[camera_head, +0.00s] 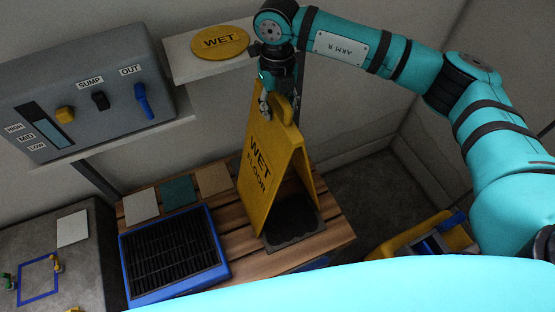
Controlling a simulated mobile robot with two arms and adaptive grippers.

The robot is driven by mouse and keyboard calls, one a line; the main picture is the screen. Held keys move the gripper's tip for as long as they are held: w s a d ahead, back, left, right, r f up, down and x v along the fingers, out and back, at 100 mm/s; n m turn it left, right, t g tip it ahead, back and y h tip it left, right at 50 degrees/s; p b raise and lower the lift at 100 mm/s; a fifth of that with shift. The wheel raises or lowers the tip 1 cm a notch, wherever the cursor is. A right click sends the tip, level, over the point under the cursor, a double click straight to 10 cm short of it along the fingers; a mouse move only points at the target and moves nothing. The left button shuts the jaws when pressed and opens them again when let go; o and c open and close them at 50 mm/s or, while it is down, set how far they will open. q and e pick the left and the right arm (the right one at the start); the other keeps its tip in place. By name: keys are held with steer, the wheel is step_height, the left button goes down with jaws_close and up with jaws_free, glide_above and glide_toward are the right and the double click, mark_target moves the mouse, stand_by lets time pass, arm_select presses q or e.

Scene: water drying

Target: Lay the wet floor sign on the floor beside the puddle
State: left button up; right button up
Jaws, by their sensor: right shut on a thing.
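The yellow wet floor sign (261,165) is an upright A-frame with its two panels spread, above the right part of a wooden slatted table. My right gripper (268,98) comes down from above and is shut on the top edge of the sign. A dark grey mat or tray (300,233) lies under the sign; I cannot tell whether the sign's feet touch it. I cannot make out a puddle. My left gripper is not in view.
A blue tray with a black grate (173,258) sits on the wooden table (250,266) left of the sign. A grey control box (85,90) and a shelf with a yellow "WET" disc (219,41) are behind. A yellow bucket (425,240) stands right. Grey floor (372,192) lies behind it.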

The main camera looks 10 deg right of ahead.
jaws_close()
steer(key=shift+r, duration=0.15)
steer(key=shift+r, duration=0.1)
